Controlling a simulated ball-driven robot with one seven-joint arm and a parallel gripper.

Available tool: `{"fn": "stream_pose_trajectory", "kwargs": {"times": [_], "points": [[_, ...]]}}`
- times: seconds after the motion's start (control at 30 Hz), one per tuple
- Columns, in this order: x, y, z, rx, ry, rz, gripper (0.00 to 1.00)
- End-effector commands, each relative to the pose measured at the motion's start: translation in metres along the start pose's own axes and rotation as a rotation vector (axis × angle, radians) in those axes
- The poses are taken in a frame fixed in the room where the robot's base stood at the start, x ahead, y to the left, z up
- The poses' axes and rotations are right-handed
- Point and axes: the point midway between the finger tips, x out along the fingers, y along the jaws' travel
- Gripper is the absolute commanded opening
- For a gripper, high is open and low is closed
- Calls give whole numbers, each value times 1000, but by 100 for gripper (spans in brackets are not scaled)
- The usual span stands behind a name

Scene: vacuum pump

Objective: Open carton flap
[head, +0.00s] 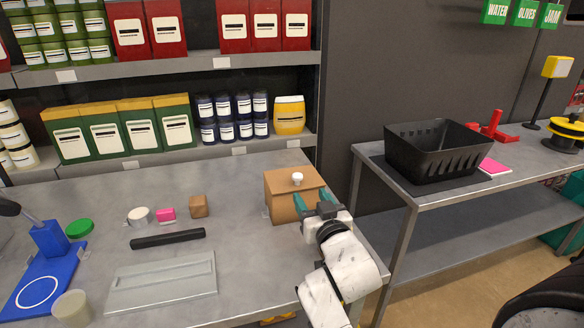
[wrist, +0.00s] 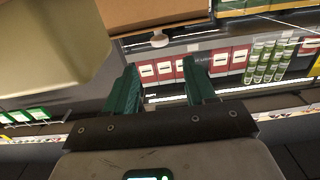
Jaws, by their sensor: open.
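The brown cardboard carton (head: 283,205) stands at the right end of the grey table. Its top looks closed, with a small white knob (head: 297,178) on it. My gripper (head: 315,201) is at the carton's front right side, its two teal fingers apart and nothing visible between them. In the wrist view the carton (wrist: 150,12) is at the top edge, with the white knob (wrist: 159,40) just beyond the gap between the fingertips (wrist: 160,74). I cannot tell whether a finger touches the carton. My gripper hides part of its right side.
A small brown block (head: 199,206), a pink block (head: 166,214), a black bar (head: 168,239) and a grey plate (head: 160,285) lie left of the carton. Stocked shelves (head: 215,62) rise behind. A black crate (head: 435,160) stands on the right bench.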

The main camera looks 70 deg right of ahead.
Motion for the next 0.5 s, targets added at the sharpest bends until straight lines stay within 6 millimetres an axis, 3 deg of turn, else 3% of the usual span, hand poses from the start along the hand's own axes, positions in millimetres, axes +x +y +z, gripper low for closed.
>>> {"fn": "stream_pose_trajectory", "kwargs": {"times": [0.17, 0.5], "points": [[8, 0, 0, 0, -1, 0, 55], [65, 0, -2, -1, 0, 1, 55]]}}
